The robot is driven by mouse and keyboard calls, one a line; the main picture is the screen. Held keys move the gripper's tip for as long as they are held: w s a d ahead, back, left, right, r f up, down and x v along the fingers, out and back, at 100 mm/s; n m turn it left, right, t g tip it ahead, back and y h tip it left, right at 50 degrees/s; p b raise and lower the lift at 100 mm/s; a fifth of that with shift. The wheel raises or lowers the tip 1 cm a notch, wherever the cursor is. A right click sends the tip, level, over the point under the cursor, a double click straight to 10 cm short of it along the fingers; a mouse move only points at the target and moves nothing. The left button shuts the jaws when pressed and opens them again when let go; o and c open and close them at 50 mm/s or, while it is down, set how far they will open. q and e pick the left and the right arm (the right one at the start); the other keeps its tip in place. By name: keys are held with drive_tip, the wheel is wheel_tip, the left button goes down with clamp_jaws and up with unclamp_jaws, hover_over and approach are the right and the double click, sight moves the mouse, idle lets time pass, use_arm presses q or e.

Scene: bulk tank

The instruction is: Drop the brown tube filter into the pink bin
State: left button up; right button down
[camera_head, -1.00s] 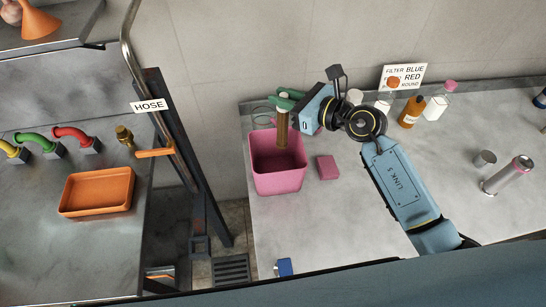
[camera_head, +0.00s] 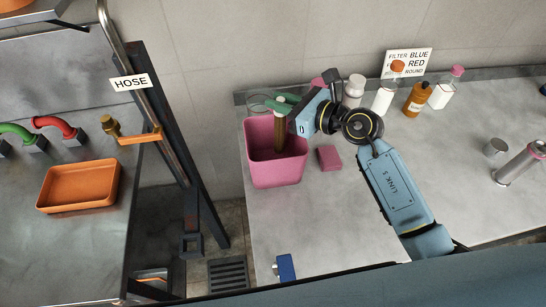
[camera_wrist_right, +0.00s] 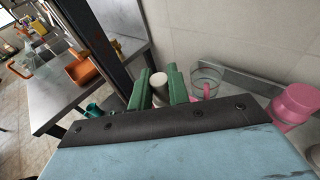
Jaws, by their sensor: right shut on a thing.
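The brown tube filter (camera_head: 280,137) hangs upright, with its lower part inside the outline of the pink bin's opening. My right gripper (camera_head: 283,104) has green fingers shut on its top end. The pink bin (camera_head: 275,176) stands on the counter at the back left. In the right wrist view the filter's pale end (camera_wrist_right: 159,88) shows between the two green fingers. How deep the filter's lower end sits relative to the bin's rim I cannot tell exactly. My left gripper is out of view.
A pink block (camera_head: 329,158) lies right of the bin. A clear glass vessel (camera_wrist_right: 205,80) stands close behind the gripper. Several bottles, including an amber one (camera_head: 418,99), line the back by a filter sign (camera_head: 407,62).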

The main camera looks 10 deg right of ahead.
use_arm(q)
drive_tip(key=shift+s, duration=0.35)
use_arm(e)
drive_tip(key=c, duration=1.3)
unclamp_jaws()
drive_tip(key=shift+o, duration=0.2)
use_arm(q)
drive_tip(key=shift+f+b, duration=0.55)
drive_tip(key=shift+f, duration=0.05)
use_arm(e)
drive_tip(key=v, duration=1.3)
drive_tip(key=shift+d, duration=0.15)
drive_tip(key=shift+s, duration=0.1)
